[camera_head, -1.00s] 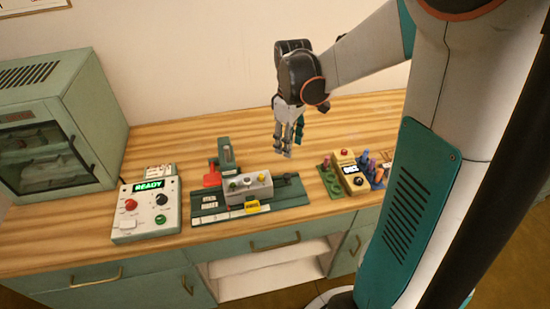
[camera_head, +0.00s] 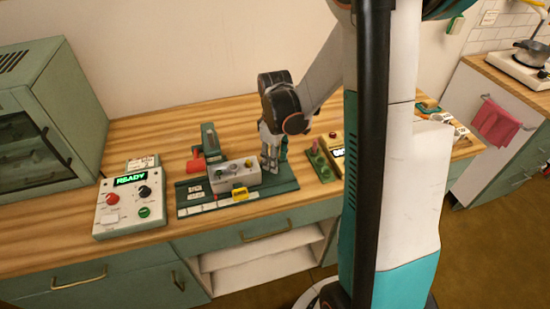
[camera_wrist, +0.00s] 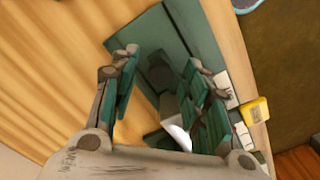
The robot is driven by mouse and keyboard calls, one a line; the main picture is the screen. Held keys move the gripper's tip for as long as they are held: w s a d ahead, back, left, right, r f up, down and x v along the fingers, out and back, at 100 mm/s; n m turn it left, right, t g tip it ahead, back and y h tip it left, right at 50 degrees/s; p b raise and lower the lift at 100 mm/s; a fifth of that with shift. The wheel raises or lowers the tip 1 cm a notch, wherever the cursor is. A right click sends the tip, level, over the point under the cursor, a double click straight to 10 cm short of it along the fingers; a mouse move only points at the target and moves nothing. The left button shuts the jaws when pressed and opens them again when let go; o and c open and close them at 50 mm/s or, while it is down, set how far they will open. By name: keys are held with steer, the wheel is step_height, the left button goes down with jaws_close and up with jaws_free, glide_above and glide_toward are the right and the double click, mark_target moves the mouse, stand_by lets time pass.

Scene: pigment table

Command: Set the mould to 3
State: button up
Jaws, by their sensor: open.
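The mould appears to be the grey block (camera_head: 234,175) with small knobs on top, sitting on a green base (camera_head: 277,186) on the wooden table. A strip of pale marked cards (camera_head: 214,204) runs along the base's front edge, with a yellow tag (camera_head: 240,194) in front of the block. My gripper (camera_head: 270,167) points down at the block's right end, over the base. In the wrist view my gripper (camera_wrist: 163,77) is open, its fingers spread above the green base (camera_wrist: 150,38). The yellow tag (camera_wrist: 256,111) shows at right there. The card digits are too small to read.
A control box (camera_head: 128,204) with a READY display stands left of the base, before a green cabinet (camera_head: 50,125). A red handle (camera_head: 197,165) and green post (camera_head: 210,140) rise behind the block. A green peg holder (camera_head: 322,166) stands close right. The table behind is clear.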

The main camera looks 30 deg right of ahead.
mark_target(244, 164)
jaws_close()
steer(key=w+a, duration=0.1)
steer(key=a, duration=0.5)
steer(key=w+a, duration=0.1)
steer(key=a, duration=0.2)
steer(key=shift+w, duration=0.3)
jaws_free()
steer(key=shift+a, duration=0.15)
steer(key=shift+r, duration=0.15)
step_height(244, 164, up, 12)
stand_by(0.4)
